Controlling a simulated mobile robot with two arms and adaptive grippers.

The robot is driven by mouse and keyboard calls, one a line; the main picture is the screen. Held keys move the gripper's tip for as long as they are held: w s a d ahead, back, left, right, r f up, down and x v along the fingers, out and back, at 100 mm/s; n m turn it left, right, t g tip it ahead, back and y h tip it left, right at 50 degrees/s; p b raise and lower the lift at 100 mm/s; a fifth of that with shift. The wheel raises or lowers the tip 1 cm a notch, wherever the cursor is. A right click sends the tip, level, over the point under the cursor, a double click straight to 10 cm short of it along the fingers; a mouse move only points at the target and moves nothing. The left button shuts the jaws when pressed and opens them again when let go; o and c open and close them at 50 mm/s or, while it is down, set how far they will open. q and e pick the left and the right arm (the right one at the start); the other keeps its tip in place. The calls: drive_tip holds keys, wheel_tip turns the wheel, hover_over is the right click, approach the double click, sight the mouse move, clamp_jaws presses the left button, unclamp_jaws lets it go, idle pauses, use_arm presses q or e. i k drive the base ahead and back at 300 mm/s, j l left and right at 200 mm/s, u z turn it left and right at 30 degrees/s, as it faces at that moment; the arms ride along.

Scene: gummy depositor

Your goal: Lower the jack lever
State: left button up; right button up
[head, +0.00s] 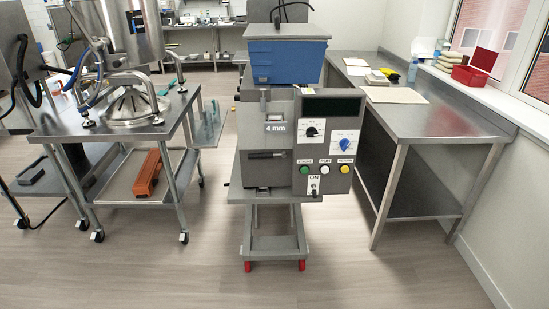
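A grey depositor machine (251,137) with a blue hopper (287,62) on top stands in the middle of the head view. It rests on a grey wheeled stand (274,244) with red parts at its front feet. The control panel (331,143) on the right has a dark display, knobs, a toggle switch and several coloured buttons. A dark horizontal bar (266,154) shows in the front opening. I cannot make out which part is the jack lever. Neither of my grippers shows in this view.
The floor (370,280) in front is clear.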

sight(262, 156)
drive_tip(key=i+j+u, duration=0.15)
drive_tip(key=i+u, duration=0.6)
drive_tip(key=u, duration=0.15)
drive_tip(key=i+l+u, duration=0.1)
drive_tip(key=i+u, duration=0.3)
drive_tip(key=i+j+u, duration=0.2)
drive_tip(key=i, duration=0.45)
drive_tip(key=i+j+u, duration=0.2)
drive_tip(key=i, duration=0.5)
drive_tip(key=z, duration=2.1)
